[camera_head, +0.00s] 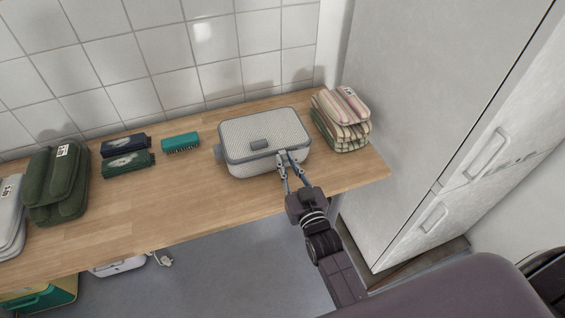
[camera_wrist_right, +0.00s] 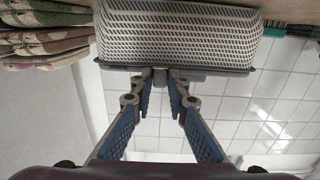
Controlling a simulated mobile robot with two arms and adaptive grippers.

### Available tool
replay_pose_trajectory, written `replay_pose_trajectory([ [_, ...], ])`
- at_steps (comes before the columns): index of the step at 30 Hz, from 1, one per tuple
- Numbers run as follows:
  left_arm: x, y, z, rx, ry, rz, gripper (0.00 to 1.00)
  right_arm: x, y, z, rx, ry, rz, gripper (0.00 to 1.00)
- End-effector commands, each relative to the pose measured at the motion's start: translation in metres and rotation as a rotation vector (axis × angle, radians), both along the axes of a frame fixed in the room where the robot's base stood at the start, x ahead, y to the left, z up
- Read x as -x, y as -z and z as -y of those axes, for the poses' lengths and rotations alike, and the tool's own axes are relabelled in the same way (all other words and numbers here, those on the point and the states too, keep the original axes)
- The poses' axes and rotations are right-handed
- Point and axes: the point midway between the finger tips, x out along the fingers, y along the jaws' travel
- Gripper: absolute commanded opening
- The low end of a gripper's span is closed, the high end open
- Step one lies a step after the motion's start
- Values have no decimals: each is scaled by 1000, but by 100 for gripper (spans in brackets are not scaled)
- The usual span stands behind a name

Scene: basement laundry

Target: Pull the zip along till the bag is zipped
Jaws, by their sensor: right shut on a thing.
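The bag (camera_head: 262,128) is a light grey, patterned, box-shaped case with a dark edge seam, lying flat on the bench. It also shows in the wrist view (camera_wrist_right: 180,35), with the seam along its lower border there. My right gripper (camera_head: 284,157) is at the front side of the bag, right of its middle. Its fingertips (camera_wrist_right: 160,76) are closed together at the seam on a small grey piece that looks like the zip pull. The fingers mostly hide that piece. How much of the seam is closed cannot be told. My left gripper is in neither view.
Folded striped cloths (camera_head: 341,120) stand close to the bag's right. A teal brush-like block (camera_head: 181,142) and dark packs (camera_head: 127,160) lie to its left, then green folded bundles (camera_head: 58,183). The wooden bench (camera_head: 180,205) is clear in front. A fridge (camera_head: 420,110) stands at right.

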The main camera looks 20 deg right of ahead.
Motion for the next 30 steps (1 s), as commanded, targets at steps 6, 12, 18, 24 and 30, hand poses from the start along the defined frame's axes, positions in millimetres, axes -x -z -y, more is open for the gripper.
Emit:
replay_pose_trajectory([
  [6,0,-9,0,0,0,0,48,-1,-1,45,7,1,-2,0],
  [12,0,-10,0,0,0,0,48,-1,0,64,2,2,-2,0],
  [18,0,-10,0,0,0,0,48,-1,0,65,1,2,-2,0],
  [24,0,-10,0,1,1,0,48,-1,0,64,1,2,-1,26],
  [30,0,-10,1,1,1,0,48,-1,0,64,1,2,-1,30],
])
